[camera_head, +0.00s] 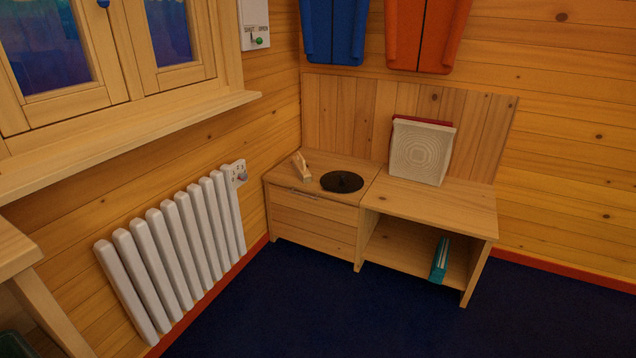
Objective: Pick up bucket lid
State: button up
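A flat, round black disc (342,181) with a small raised middle lies on top of the low wooden bench (321,213), on its left half. It is the only thing in view that looks like a lid. I cannot tell whether it rests on the surface or covers an opening. No bucket is clearly visible. My gripper is not in view.
A small wooden object (301,167) stands left of the disc, and a white square panel (421,150) leans at the back right. A teal book (439,260) stands in the open shelf. A white radiator (171,255) lines the left wall. Blue floor (345,310) is clear in front.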

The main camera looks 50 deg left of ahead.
aim_at(337, 181)
jog(key=u, duration=1.7)
